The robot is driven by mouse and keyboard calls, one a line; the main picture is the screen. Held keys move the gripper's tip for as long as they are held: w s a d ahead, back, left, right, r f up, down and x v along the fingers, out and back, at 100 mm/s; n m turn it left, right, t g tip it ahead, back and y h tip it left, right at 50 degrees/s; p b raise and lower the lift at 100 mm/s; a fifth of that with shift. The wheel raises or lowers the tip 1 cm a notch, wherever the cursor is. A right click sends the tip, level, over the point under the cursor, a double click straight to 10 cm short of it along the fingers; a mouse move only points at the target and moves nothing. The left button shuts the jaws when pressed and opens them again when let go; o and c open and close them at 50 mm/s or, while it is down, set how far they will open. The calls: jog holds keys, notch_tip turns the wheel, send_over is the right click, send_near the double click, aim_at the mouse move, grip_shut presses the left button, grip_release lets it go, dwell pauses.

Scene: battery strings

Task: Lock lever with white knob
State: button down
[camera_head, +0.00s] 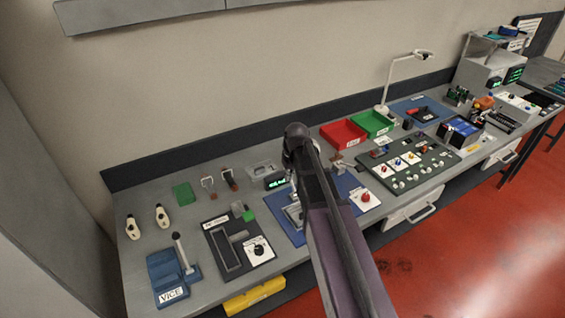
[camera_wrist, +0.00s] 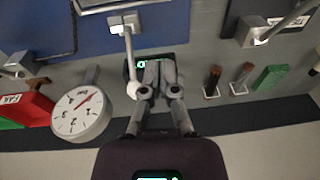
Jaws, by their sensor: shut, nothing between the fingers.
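In the wrist view, the lever (camera_wrist: 128,48) is a thin light rod rising from a grey fixture (camera_wrist: 125,5) on a blue mat (camera_wrist: 65,28). Its white knob (camera_wrist: 137,90) is at the near end of the rod, just left of my gripper (camera_wrist: 158,66). My gripper is shut and empty, its fingers together. The knob looks very close to the left finger; I cannot tell whether they touch. In the head view, my arm covers most of the fixture, and the knob cannot be made out. The blue mat shows there too (camera_head: 347,184).
A round white dial with a red needle (camera_wrist: 82,112) stands left of the knob. A small box with a green display (camera_wrist: 131,66) is behind my fingers. A red bin (camera_head: 343,134) and green bin (camera_head: 373,124) stand at the back.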

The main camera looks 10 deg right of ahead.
jog(key=w+r+n+t+y+p, duration=0.1)
jog(key=w+r+n, duration=0.1)
jog(key=w, duration=1.1)
jog(key=shift+w+d+r, duration=0.2)
jog(key=shift+w+d, duration=0.05)
jog(key=shift+w, duration=0.05)
jog(key=shift+f, duration=0.15)
jog(key=b+x, duration=0.9)
jog(key=shift+f, duration=0.4)
jog(key=shift+s+d+r+p, duration=0.25)
jog(key=shift+s+d+r, duration=0.05)
jog(key=shift+s, duration=0.25)
jog(key=shift+s+d+r+p, duration=0.25)
jog(key=shift+s+r+p, duration=0.1)
jog(key=shift+s, duration=0.15)
jog(key=shift+s+d+r+p, duration=0.2)
jog(key=shift+s+d+r, duration=0.1)
jog(key=shift+s, duration=0.25)
jog(key=shift+d, duration=0.1)
